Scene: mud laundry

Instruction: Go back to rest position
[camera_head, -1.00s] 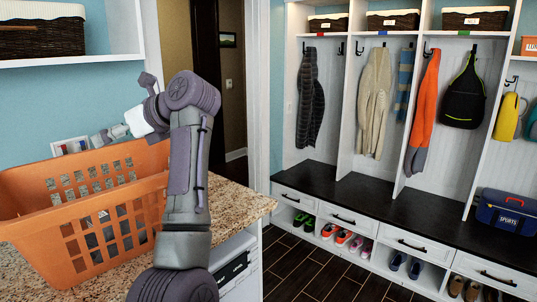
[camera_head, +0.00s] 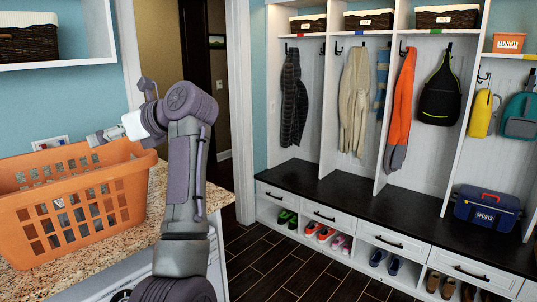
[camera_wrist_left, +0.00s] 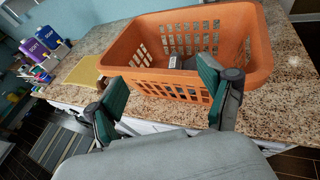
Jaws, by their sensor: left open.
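The orange laundry basket (camera_head: 75,215) stands on the granite counter; the wrist view shows the basket (camera_wrist_left: 185,75) beyond the fingers, with a small grey thing inside. I cannot tell whether a finger touches it. My right gripper is in neither view.
The granite counter (camera_head: 157,205) ends left of the dark tiled floor (camera_head: 275,262), which has free room. A bench (camera_head: 350,205) with hung clothes and shoes lines the right. Bottles (camera_wrist_left: 48,38) stand at the wrist view's left.

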